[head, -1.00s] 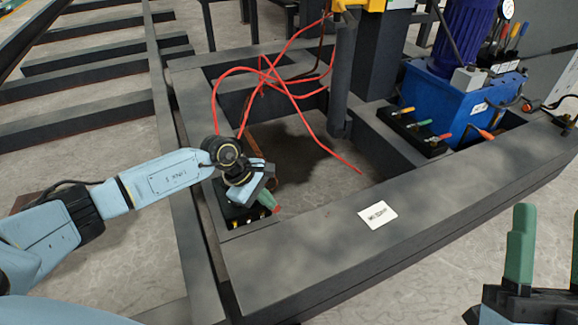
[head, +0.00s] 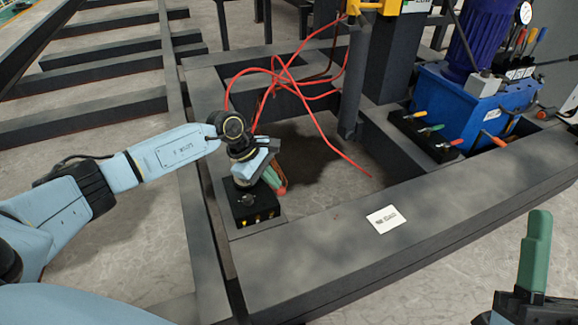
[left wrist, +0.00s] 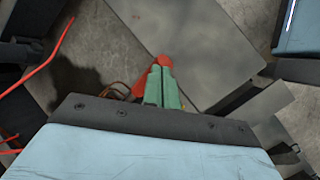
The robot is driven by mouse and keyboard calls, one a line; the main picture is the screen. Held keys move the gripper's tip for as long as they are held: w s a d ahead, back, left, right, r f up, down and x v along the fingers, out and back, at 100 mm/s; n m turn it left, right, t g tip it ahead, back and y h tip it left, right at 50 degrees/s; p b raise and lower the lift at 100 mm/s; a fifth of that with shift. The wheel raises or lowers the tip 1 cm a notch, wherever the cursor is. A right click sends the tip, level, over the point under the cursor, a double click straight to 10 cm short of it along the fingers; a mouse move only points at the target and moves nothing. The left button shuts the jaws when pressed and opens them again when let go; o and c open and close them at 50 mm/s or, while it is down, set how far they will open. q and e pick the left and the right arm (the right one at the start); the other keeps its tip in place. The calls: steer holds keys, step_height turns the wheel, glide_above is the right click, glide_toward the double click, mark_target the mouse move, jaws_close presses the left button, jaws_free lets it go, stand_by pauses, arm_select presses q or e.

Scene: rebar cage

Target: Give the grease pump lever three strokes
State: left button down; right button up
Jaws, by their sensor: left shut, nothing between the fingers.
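A black box (head: 246,206) with a round knob on top and yellow fittings on its front sits at the frame's left corner in the head view. It looks like the grease pump. My left gripper (head: 273,177) is just above and behind it, its green fingers shut and empty, pointing down to the right. A red, lever-like part (head: 281,190) is right at the fingertips. In the left wrist view, red (left wrist: 162,61) shows past the closed fingers (left wrist: 162,85); I cannot tell whether they touch.
Red hoses (head: 315,120) loop behind the left gripper. A dark post (head: 353,85) stands in the middle. A blue tank (head: 455,105) and a black block with coloured levers (head: 425,135) are at the right. A white card (head: 386,219) lies on the front beam (head: 330,250).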

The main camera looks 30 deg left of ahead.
arm_select(q)
step_height(320, 180, up, 6)
steer(key=w+a, duration=0.2)
steer(key=shift+w+a+f+p, duration=0.2)
steer(key=shift+a+p, duration=0.1)
steer(key=shift+p, duration=0.1)
steer(key=shift+s, duration=0.1)
steer(key=shift+s+d+f, duration=0.25)
steer(key=shift+d+f, duration=0.1)
steer(key=shift+f, duration=0.15)
steer(key=shift+s+f, duration=0.1)
steer(key=shift+s+d+f, duration=0.25)
steer(key=shift+d+f, duration=0.1)
steer(key=shift+f, duration=0.1)
stand_by(0.4)
steer(key=shift+s+d+f+b, duration=0.3)
steer(key=shift+d+f+b, duration=0.05)
steer(key=shift+f, duration=0.2)
